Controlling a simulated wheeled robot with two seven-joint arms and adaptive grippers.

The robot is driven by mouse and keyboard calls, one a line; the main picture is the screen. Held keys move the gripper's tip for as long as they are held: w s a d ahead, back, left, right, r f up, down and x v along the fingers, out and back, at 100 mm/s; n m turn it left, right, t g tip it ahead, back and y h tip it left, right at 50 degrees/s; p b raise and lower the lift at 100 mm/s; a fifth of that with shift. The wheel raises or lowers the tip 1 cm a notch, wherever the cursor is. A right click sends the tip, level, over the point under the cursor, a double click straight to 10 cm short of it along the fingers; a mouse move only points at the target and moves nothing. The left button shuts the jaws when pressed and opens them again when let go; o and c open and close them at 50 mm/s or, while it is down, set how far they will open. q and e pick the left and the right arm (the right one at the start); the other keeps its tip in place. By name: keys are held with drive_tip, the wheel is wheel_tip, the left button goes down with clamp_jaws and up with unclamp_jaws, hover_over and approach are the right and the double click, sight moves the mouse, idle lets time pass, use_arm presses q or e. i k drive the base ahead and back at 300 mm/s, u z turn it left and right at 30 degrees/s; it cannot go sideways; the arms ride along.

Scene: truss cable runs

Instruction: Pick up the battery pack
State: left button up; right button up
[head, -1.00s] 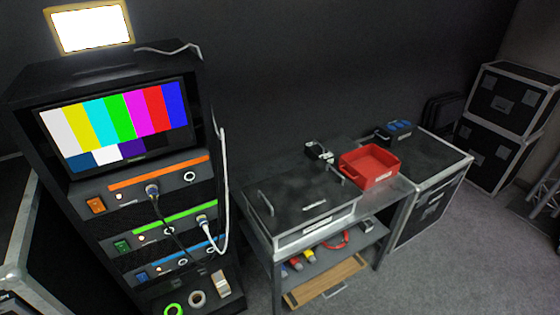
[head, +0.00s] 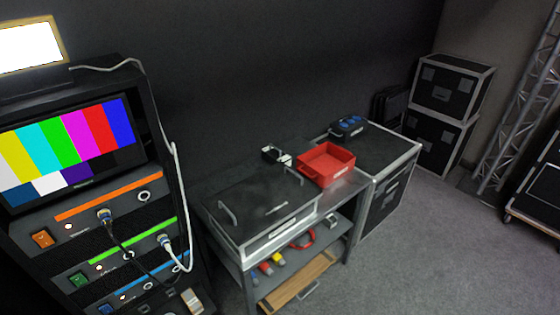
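Neither of my grippers is in view. No object is plainly marked as the battery pack at this size. A black block with blue parts on top (head: 348,126) sits on the flight case at the back right of the bench. A small black and white item (head: 275,156) sits on the bench behind the black lidded case. I cannot tell whether either is the battery pack. Both are apart from the red bin.
A red open bin (head: 326,180) stands on the metal bench, right of a black lidded case (head: 262,207). A flight case (head: 392,176) adjoins the bench. A cabled equipment rack (head: 150,90) stands at left. Grey floor (head: 430,255) is clear at right.

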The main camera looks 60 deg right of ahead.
sight(271, 154)
drive_tip(key=z, duration=1.55)
